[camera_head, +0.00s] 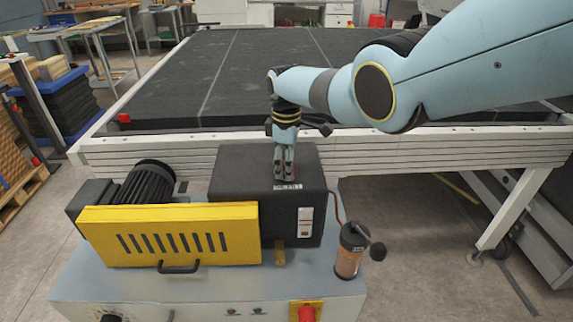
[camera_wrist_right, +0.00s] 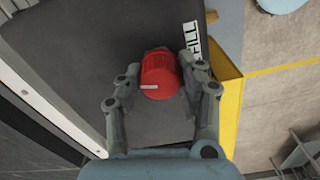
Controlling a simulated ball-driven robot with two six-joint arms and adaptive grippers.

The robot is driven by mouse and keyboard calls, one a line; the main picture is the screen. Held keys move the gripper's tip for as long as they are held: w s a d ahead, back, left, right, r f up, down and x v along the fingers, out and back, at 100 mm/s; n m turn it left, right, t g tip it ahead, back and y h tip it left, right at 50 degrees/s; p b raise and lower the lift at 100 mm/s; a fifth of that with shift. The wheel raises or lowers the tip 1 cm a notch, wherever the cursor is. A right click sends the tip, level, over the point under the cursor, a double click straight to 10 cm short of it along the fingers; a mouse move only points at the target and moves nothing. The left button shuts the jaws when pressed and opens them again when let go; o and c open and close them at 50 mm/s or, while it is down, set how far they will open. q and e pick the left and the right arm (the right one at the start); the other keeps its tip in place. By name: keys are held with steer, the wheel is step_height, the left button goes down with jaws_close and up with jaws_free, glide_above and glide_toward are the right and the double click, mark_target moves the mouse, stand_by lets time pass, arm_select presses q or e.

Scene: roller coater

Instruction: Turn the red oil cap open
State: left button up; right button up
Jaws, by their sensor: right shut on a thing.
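The red oil cap (camera_wrist_right: 160,75) sits on top of the dark gearbox housing (camera_head: 262,160), beside a white label. In the right wrist view it lies between the fingers of my right gripper (camera_wrist_right: 162,88), which is shut on it. In the head view my right gripper (camera_head: 284,172) points straight down onto the housing top, and its fingers hide the cap. The housing also shows in the right wrist view (camera_wrist_right: 75,60). My left gripper is in neither view.
A yellow guard (camera_head: 170,235) with a handle and a black motor (camera_head: 148,185) stand left of the housing. A cylindrical container (camera_head: 350,250) with a black knob stands at its right. A large dark-topped table (camera_head: 240,75) lies behind.

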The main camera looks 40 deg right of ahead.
steer(key=n, duration=0.5)
steer(key=shift+w+r+n, duration=0.1)
steer(key=shift+n, duration=0.3)
stand_by(0.4)
steer(key=o, duration=1.2)
steer(key=shift+c, duration=0.2)
step_height(320, 180, up, 12)
